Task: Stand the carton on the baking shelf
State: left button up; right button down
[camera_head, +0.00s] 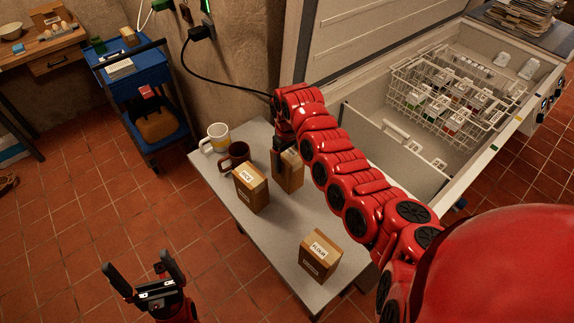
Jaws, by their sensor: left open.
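Three brown cartons stand upright on a small grey table (285,250). One carton (250,190) is beside the mugs, and one carton labelled FLOUR (320,257) is near the front edge. The third carton (290,172) is partly hidden under my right arm. My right gripper (280,152) points down at this third carton; its fingers are mostly hidden, so I cannot tell whether they hold it. My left gripper (141,266) is open and empty above the tiled floor, left of the table. I cannot make out which surface is the baking shelf.
A white mug (217,137) and a brown mug (235,156) stand at the table's back left. An open chest freezer (385,125) with a wire basket (440,97) is behind my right arm. A blue cart (140,83) stands at the left. The floor between is clear.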

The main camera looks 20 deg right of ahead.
jog(key=shift+f+p, duration=0.3)
jog(key=shift+f, duration=1.25)
jog(key=shift+f, duration=0.15)
grip_release()
